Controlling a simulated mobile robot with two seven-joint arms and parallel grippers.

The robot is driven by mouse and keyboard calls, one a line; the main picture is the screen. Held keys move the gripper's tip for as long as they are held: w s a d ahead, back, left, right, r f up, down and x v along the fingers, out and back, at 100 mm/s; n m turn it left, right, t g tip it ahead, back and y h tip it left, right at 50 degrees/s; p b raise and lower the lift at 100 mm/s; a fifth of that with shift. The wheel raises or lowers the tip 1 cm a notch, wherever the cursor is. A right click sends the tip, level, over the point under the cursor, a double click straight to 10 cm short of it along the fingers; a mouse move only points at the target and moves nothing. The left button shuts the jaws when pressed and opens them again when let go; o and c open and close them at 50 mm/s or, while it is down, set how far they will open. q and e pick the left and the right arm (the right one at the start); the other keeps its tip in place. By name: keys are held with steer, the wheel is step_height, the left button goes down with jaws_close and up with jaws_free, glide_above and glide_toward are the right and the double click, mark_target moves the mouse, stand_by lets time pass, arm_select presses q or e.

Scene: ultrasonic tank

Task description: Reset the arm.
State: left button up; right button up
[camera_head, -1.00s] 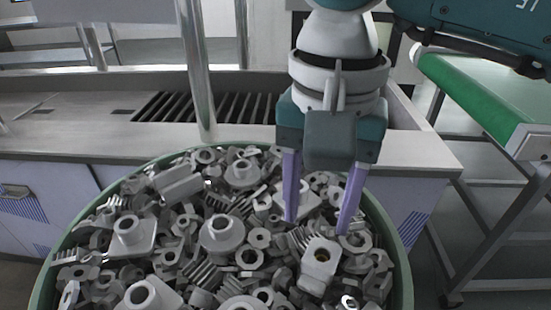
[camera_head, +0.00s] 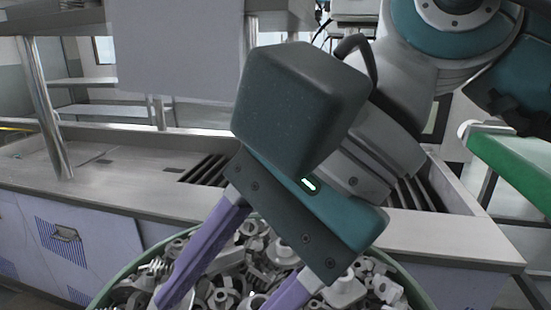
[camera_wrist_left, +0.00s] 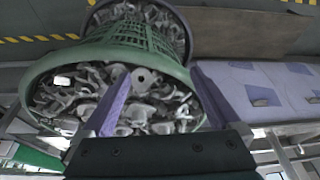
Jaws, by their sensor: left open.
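My left gripper (camera_head: 218,300) is large in the middle of the head view, its arm coming from the upper right. Its two purple fingers are spread apart and point down and to the left. The gripper is tilted and partly hides a green round bin (camera_head: 130,266) full of grey metal parts (camera_head: 222,296). In the left wrist view, the open fingers (camera_wrist_left: 158,75) appear in front of the same green bin (camera_wrist_left: 135,38) and its parts. My right gripper is not in view.
A grey counter (camera_head: 110,190) with a slatted recess (camera_head: 205,168) and purple cabinets (camera_head: 85,240) stands behind the bin. A green-topped table (camera_head: 515,165) is at the right. A metal post (camera_head: 45,110) rises at the left. A second round bin (camera_wrist_left: 180,30) shows in the left wrist view.

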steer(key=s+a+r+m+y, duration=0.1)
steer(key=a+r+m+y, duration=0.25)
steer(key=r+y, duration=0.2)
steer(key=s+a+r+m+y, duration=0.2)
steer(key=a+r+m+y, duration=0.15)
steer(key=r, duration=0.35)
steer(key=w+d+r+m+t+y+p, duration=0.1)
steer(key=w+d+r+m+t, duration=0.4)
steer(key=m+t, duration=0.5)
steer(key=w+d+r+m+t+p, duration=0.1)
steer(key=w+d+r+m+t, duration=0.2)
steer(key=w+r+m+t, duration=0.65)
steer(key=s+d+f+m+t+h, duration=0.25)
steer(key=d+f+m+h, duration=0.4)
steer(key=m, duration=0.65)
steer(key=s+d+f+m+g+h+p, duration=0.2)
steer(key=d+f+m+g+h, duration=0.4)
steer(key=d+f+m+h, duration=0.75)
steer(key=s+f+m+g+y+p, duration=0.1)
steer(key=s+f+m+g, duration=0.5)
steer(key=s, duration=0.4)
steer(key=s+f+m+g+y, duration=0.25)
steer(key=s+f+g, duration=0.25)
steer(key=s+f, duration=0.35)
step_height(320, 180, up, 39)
steer(key=p, duration=3.7)
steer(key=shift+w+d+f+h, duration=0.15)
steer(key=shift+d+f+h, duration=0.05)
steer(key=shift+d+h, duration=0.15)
